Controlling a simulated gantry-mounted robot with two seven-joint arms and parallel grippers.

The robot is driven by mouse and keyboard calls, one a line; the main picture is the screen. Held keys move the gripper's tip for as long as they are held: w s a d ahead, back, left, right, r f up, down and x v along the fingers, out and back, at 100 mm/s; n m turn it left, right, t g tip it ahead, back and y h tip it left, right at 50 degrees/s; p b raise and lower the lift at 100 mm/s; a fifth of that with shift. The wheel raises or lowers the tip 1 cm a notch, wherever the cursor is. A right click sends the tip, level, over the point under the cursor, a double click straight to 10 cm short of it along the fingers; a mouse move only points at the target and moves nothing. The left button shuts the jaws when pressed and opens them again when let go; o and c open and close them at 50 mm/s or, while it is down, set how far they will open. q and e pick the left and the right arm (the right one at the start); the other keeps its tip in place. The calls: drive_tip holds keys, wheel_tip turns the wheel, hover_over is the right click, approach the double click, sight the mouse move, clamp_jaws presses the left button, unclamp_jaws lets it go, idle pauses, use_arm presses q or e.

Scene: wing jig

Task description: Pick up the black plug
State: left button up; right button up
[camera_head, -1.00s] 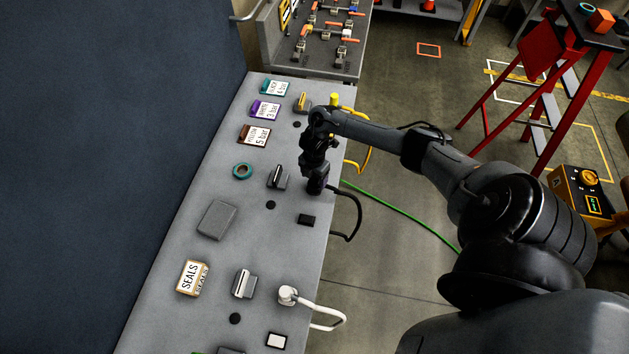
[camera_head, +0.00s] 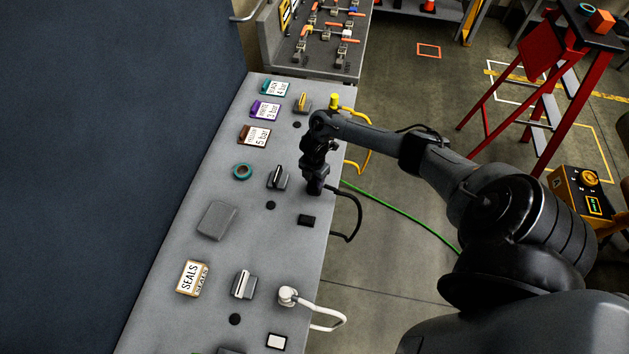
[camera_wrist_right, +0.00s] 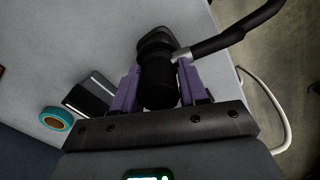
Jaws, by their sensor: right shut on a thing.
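The black plug (camera_wrist_right: 158,80) stands between the two purple fingers of my right gripper (camera_wrist_right: 160,88) in the right wrist view, with its black cable (camera_wrist_right: 235,32) running off to the upper right. My right gripper is shut on it. In the head view my right gripper (camera_head: 314,180) is over the grey panel (camera_head: 185,260), and the cable (camera_head: 357,205) loops over the panel's right edge. The plug is mostly hidden by the gripper there, and I cannot tell if it touches the panel. My left gripper is not in view.
A black-slotted grey block (camera_head: 278,177) and a teal tape roll (camera_head: 242,171) are left of the gripper. A white plug (camera_head: 287,295) and a yellow plug (camera_head: 334,100) sit along the same edge. A green hose (camera_head: 400,215) lies on the floor.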

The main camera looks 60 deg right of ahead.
drive_tip(key=shift+r, duration=0.15)
drive_tip(key=shift+r, duration=0.55)
drive_tip(key=r, duration=0.3)
drive_tip(key=shift+s+d, duration=0.25)
drive_tip(key=shift+s, duration=0.15)
drive_tip(key=s+d+r+p, duration=0.3)
drive_tip(key=s+d+r, duration=0.1)
drive_tip(key=s+r, duration=0.5)
drive_tip(key=shift+s+d+r, duration=0.15)
drive_tip(key=shift+s+r, duration=0.2)
